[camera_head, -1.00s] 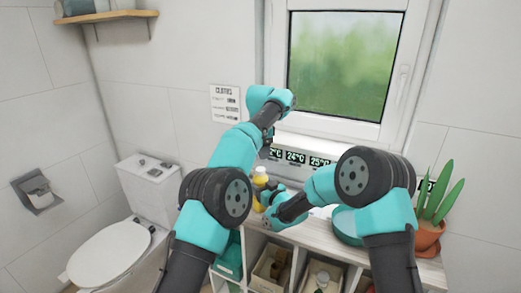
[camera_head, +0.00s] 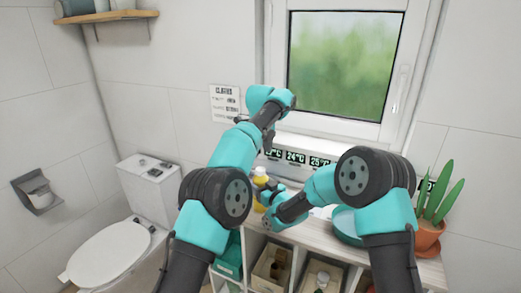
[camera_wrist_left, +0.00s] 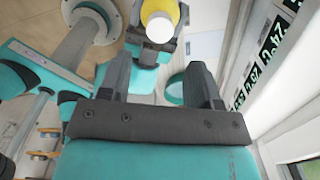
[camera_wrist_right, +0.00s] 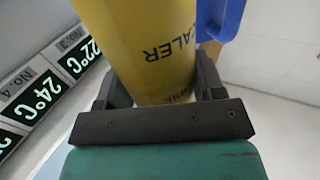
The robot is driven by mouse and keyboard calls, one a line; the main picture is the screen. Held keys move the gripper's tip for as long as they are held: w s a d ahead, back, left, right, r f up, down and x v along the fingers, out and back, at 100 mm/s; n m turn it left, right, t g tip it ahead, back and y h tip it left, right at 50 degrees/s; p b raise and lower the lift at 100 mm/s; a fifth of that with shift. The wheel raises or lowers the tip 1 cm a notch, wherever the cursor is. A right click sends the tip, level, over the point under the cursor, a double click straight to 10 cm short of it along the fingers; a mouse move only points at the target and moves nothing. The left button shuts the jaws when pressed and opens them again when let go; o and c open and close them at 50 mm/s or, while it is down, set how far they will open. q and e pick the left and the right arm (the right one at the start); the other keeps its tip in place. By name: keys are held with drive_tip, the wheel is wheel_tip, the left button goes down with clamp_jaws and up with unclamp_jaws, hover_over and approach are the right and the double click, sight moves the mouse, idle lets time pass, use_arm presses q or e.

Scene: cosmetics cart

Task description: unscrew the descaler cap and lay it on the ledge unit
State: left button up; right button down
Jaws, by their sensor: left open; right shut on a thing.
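The yellow descaler bottle (camera_head: 259,177) stands upright over the shelf unit, partly hidden by my arms in the head view. My right gripper (camera_wrist_right: 156,78) is shut around its body, with dark lettering facing the right wrist camera. In the left wrist view the bottle (camera_wrist_left: 160,8) shows beyond the fingertips, with a round white cap (camera_wrist_left: 160,28) on its end. My left gripper (camera_wrist_left: 158,70) is open, with nothing between its fingers, and apart from the cap. The white ledge unit (camera_head: 336,248) runs below the window.
A teal bowl (camera_head: 344,226) and a potted plant (camera_head: 428,237) stand on the right part of the unit. Bins with small bottles fill its lower compartments. Temperature displays (camera_head: 296,157) line the wall behind. The toilet (camera_head: 108,248) is at left.

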sight(260, 169)
idle(0.5)
use_arm(q)
drive_tip(key=shift+f, duration=4)
